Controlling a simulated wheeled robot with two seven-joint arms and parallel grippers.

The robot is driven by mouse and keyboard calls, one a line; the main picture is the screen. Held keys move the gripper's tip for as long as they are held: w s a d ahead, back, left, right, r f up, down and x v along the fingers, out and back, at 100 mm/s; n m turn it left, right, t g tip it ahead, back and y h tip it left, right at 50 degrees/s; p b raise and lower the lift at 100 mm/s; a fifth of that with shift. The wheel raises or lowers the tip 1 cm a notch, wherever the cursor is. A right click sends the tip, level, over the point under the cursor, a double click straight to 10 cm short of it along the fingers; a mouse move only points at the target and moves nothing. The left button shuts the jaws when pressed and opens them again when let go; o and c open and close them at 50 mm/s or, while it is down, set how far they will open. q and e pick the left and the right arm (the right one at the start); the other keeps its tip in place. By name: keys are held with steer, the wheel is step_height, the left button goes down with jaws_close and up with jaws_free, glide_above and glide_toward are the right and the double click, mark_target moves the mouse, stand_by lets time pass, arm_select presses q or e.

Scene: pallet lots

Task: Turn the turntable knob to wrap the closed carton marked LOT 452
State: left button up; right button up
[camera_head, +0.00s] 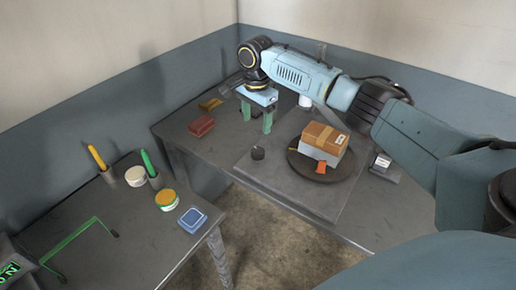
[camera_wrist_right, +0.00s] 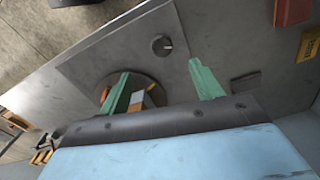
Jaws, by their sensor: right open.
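A brown carton (camera_head: 325,135) with a pale lower part, an orange patch and a small white label sits on a dark round turntable (camera_head: 340,174). The label is too small to read. The black knob (camera_head: 257,153) stands on the grey base plate left of the turntable; it also shows in the right wrist view (camera_wrist_right: 161,46), with a light mark. My right gripper (camera_head: 257,121) is open and empty, its green fingers apart, above and behind the knob. In the wrist view its fingers (camera_wrist_right: 160,70) partly hide the turntable (camera_wrist_right: 98,92) and the carton. My left gripper is not in view.
A red block (camera_head: 201,126) and a yellow item (camera_head: 211,104) lie left of my right gripper. A white cylinder (camera_head: 305,100) stands behind the carton. The nearer table holds two marker-like sticks in cups, a round tub (camera_head: 166,200) and a blue box (camera_head: 192,220).

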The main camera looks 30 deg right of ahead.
mark_target(258, 151)
steer(key=f, duration=0.4)
steer(key=f+b, duration=0.1)
steer(key=f, duration=0.7)
steer(key=shift+w+d+f, duration=0.15)
steer(key=shift+d+f, duration=0.15)
steer(key=shift+f, duration=0.05)
steer(key=shift+c, duration=0.2)
steer(key=c, duration=1)
